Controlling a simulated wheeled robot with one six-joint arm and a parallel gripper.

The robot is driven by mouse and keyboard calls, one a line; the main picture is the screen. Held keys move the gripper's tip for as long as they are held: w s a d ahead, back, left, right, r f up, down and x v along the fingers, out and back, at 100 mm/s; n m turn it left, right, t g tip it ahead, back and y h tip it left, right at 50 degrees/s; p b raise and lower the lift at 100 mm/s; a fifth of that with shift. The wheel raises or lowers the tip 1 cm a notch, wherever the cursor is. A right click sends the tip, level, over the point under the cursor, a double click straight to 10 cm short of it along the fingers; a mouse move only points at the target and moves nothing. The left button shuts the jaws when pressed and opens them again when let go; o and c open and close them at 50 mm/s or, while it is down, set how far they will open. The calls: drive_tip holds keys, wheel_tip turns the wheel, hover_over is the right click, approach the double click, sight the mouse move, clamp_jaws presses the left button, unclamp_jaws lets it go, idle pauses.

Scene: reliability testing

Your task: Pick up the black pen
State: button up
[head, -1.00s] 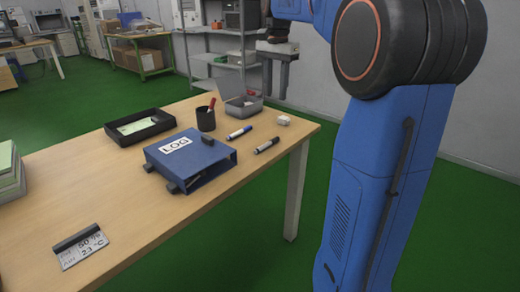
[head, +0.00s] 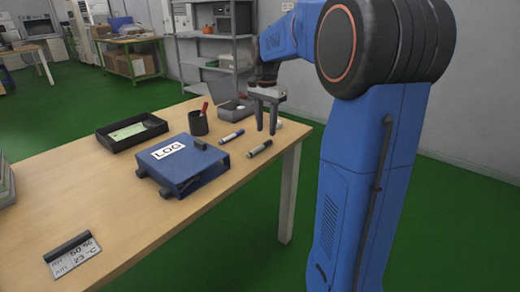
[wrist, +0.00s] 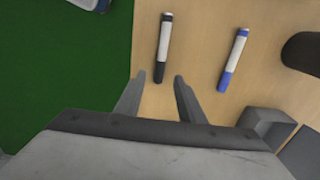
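The black pen (head: 259,149), white-bodied with black ends, lies on the wooden table (head: 120,211) near its right edge. In the wrist view the black pen (wrist: 163,47) lies ahead of the fingertips, roughly in line with the gap between them. A similar blue pen (head: 231,136) lies to its left in the head view; in the wrist view the blue pen (wrist: 233,60) is to its right. My gripper (head: 266,132) is open and empty, fingers pointing down above the table. In the wrist view the gripper (wrist: 156,77) shows its two fingers apart.
A blue LOG binder (head: 205,170) lies left of the pens. A dark pen cup (head: 198,124), a grey open box (head: 236,108) and a black tray (head: 103,139) stand farther back. A white thing (wrist: 88,3) shows at the wrist view's top edge.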

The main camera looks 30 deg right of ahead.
sight(269, 142)
drive_tip(key=shift+a+f, duration=0.15)
drive_tip(key=shift+f, duration=1.2)
drive_tip(key=shift+a+f, duration=0.1)
drive_tip(key=shift+f, duration=1.25)
clamp_jaws()
